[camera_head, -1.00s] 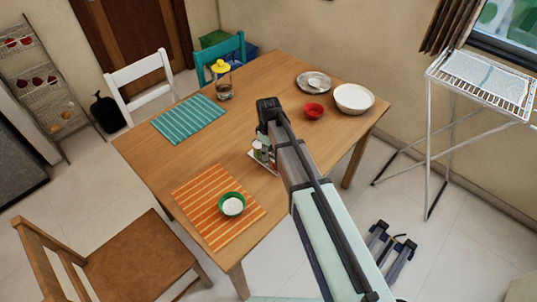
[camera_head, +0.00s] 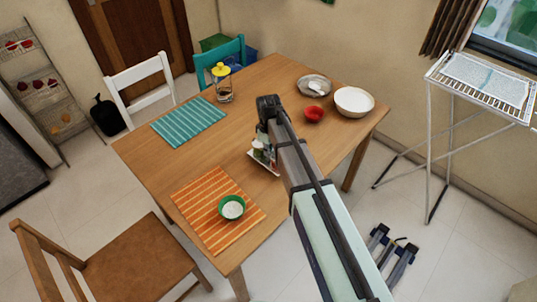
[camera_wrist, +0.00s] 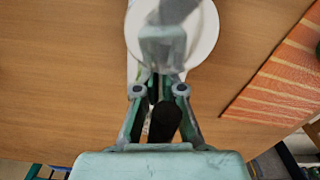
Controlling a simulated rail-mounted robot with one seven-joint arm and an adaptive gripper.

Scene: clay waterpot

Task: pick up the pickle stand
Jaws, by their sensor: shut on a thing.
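The pickle stand (camera_head: 258,160) is a small white tray with small containers on it, partly hidden by my arm. It is near the middle of the wooden table in the head view. My gripper (camera_wrist: 160,82) points down over it and is shut on the stand. In the wrist view a pale, blurred upright piece is at the fingertips, with a round white surface (camera_wrist: 207,38) behind it. A dark rounded shape (camera_wrist: 165,122) shows between the finger links. The exact grip contact is hidden.
The table (camera_head: 245,110) also holds an orange striped mat (camera_head: 195,205) with a green bowl (camera_head: 232,207), a teal mat (camera_head: 188,120), a yellow-topped jar (camera_head: 223,85), a red bowl (camera_head: 314,114), a white bowl (camera_head: 354,100) and a grey plate (camera_head: 308,83). Chairs flank the table.

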